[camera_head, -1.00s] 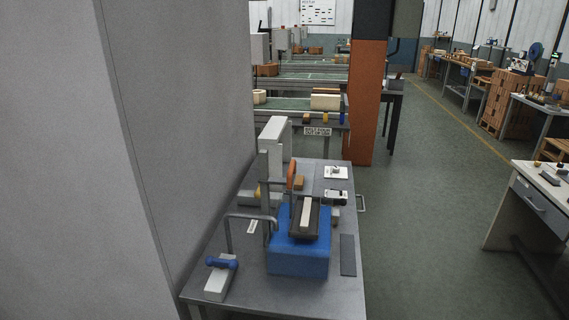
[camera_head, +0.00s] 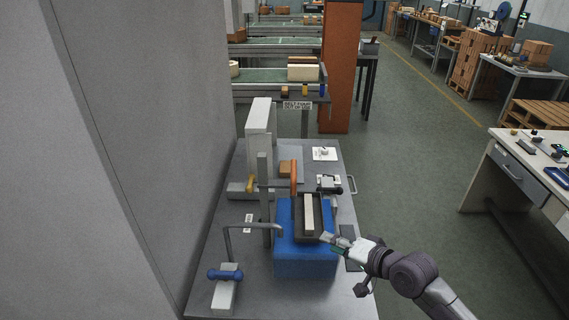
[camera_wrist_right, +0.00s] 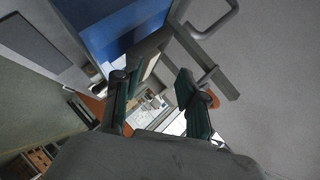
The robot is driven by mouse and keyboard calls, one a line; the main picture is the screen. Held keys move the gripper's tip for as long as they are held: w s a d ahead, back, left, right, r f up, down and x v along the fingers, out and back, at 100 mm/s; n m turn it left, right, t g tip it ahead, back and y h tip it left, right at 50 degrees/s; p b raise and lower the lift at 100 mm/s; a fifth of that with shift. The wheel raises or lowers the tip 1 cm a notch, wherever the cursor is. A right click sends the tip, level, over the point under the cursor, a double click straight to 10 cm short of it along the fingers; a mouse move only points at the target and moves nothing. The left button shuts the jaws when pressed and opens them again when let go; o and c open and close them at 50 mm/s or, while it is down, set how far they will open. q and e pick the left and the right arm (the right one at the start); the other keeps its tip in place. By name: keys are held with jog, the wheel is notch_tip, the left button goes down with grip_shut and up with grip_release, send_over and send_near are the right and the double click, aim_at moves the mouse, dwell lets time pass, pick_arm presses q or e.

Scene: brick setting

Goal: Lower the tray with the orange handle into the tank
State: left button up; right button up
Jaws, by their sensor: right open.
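The blue tank (camera_head: 308,265) stands on the grey metal bench. The dark tray (camera_head: 300,230) sits at the tank's top, with a pale bar lying in it. Its orange handle (camera_head: 294,178) stands up at the far end. I cannot tell how deep the tray sits in the tank. My right gripper (camera_head: 327,239) is open and empty, close to the tray's near right corner; contact is unclear. In the right wrist view its fingers (camera_wrist_right: 157,82) are spread. The blue tank (camera_wrist_right: 110,25) shows beyond them there, and an orange part is half hidden by a finger. My left gripper is out of view.
A bent grey pipe (camera_head: 229,240) stands left of the tank. A tall pale column (camera_head: 259,120) stands behind. A grey wall (camera_head: 150,150) closes off the left side.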

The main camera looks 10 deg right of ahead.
aim_at(294, 168)
jog(key=w+r+m+t+y, duration=0.1)
jog(key=w+r+m, duration=0.15)
jog(key=r, duration=0.45)
jog(key=w+r+m+t+y, duration=0.1)
jog(key=w+r, duration=0.2)
jog(key=r, duration=0.3)
jog(key=shift+w+d+p+x, duration=0.15)
jog(key=shift+p+x, duration=0.65)
jog(key=shift+x, duration=2.55)
jog(key=shift+w+d+p+x, duration=0.15)
jog(key=shift+p+x, duration=0.65)
jog(key=shift+x, duration=2.5)
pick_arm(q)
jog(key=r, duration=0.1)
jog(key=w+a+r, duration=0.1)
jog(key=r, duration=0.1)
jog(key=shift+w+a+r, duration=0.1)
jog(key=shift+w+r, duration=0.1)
pick_arm(e)
jog(key=shift+r, duration=0.15)
jog(key=shift+s, duration=0.1)
grip_shut()
